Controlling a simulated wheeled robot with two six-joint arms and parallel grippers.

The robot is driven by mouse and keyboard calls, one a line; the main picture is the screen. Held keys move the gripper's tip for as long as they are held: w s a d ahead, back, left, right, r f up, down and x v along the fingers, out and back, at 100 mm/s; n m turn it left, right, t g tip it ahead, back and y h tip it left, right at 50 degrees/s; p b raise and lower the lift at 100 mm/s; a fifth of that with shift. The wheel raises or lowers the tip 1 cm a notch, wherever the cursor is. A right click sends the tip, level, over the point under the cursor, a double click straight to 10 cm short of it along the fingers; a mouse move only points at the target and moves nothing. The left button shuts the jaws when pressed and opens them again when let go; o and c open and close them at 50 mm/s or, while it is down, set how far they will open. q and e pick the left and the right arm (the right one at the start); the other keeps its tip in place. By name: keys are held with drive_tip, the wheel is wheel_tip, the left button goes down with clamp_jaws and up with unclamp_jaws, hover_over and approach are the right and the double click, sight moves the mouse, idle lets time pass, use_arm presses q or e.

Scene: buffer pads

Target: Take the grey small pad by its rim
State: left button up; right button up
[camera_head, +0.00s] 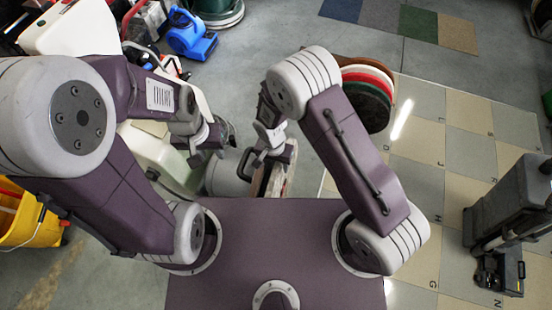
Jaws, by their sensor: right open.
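A stack of round pads (378,88) lies on the floor beyond my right arm, with brown, white, red, green and dark rims showing. I cannot pick out the grey small pad for sure; my arms hide part of the view. My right gripper (250,168) points down in front of the column, apart from the stack, with its jaws open. Beside it is a narrow brownish object (270,182), partly hidden; I cannot tell whether they touch. My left gripper (208,158) hangs to its left, over a pale machine, too small to read its jaws.
A yellow bucket (30,218) stands at the left, and a blue blower (190,36) at the top left. A dark grey machine (510,205) stands at the right. The tiled floor (440,150) between it and the pad stack is clear.

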drive_tip(key=shift+w+f, duration=0.1)
drive_tip(key=shift+f, duration=0.15)
clamp_jaws()
drive_tip(key=s+d+r+b, duration=0.1)
drive_tip(key=s+d, duration=0.1)
drive_tip(key=d, duration=0.5)
drive_tip(key=shift+s, duration=0.2)
idle(0.5)
